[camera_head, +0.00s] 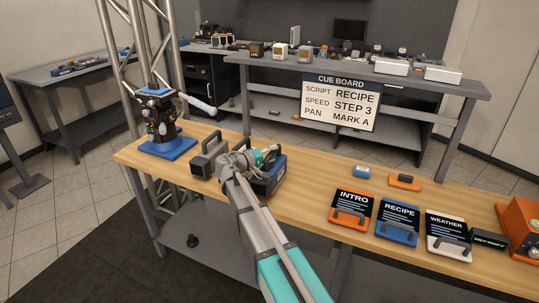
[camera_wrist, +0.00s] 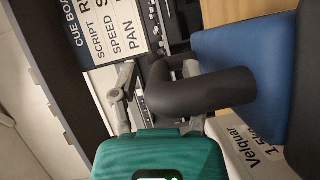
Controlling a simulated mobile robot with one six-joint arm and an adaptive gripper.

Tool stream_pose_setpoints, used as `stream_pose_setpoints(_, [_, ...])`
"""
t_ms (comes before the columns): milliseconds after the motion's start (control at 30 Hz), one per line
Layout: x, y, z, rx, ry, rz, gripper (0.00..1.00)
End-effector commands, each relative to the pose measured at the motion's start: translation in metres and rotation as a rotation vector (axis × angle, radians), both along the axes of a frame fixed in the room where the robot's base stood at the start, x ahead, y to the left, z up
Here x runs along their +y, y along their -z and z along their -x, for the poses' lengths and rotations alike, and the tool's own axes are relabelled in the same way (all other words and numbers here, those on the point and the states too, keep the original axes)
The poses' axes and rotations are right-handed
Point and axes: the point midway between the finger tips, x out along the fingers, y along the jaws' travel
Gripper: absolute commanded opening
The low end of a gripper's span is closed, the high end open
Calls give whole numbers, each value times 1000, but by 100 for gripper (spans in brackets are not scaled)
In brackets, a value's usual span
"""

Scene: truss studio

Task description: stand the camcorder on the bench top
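A dark blue, boxy unit with a thick black top handle, which I take to be the camcorder, stands on the wooden bench top (camera_head: 310,187); its blue body (camera_head: 272,178) is partly behind my gripper. In the wrist view its handle (camera_wrist: 205,92) is large, beside a blue panel and a white label reading "Velquar". My gripper (camera_head: 264,156) is at the handle. In the wrist view its two grey fingers are spread, one left of the handle with a slim gap, the other partly hidden behind it. Contact cannot be made out.
A grey block with a handle (camera_head: 208,158) stands just left of the unit. A blue-based stand (camera_head: 166,146) is further left, by the truss. Cue cards (camera_head: 398,222) and an orange case (camera_head: 521,228) are on the right.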

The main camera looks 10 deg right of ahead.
Motion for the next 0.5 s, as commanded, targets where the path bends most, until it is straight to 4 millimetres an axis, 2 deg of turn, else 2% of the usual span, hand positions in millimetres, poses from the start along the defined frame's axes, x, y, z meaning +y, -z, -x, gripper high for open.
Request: stream_pose_setpoints(500, [3,-3,1,0,-1,0,62])
